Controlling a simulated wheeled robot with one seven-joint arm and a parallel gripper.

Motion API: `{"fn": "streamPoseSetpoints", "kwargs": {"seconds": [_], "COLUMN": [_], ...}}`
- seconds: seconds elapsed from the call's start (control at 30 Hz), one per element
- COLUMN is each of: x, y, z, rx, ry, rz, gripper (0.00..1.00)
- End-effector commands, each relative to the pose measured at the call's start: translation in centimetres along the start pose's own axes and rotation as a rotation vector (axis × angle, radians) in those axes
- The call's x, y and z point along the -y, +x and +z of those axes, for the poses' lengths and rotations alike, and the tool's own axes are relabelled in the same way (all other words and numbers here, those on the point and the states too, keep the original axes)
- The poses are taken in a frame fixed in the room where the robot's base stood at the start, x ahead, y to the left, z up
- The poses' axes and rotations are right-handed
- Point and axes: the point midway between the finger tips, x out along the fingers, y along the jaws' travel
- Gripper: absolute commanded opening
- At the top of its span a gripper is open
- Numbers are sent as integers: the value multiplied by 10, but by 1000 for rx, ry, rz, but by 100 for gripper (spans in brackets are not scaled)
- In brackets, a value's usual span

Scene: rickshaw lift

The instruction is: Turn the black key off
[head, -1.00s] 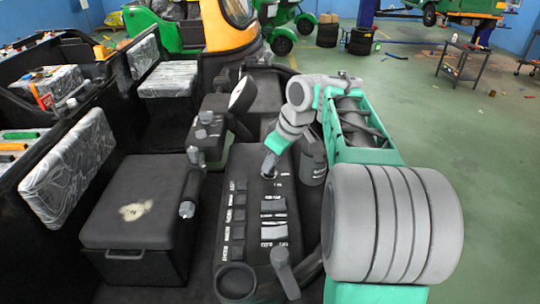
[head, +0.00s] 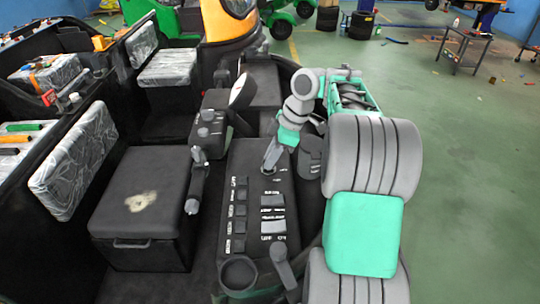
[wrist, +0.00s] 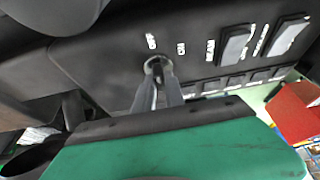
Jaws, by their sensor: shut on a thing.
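The black key (wrist: 155,64) sits in the black control panel beside small white labels in the wrist view. Most of it is hidden behind my fingers. My gripper (wrist: 158,80) has its two grey fingers close together on the key, at the panel surface. In the head view my gripper (head: 270,162) reaches down to the far part of the panel (head: 237,172). The key itself cannot be made out there.
A row of switches (head: 272,213) lies nearer on the panel. A lever (head: 283,265) and a round cup (head: 238,273) stand at its near end. A black box (head: 140,190) is to the left. Green floor (head: 460,180) is open to the right.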

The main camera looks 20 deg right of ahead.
Motion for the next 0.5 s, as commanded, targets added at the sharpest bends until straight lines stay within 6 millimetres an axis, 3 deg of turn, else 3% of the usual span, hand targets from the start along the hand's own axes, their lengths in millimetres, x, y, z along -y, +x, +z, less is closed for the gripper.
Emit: {"fn": "streamPoseSetpoints", "kwargs": {"seconds": [0.4,0.43,0.5], "x": [-1,-1,-1], "y": [-1,-1,-1], "z": [-1,-1,-1], "rx": [0,0,0], "ry": [-11,-11,-11], "rz": [1,1,0], "gripper": [0,16,22]}}
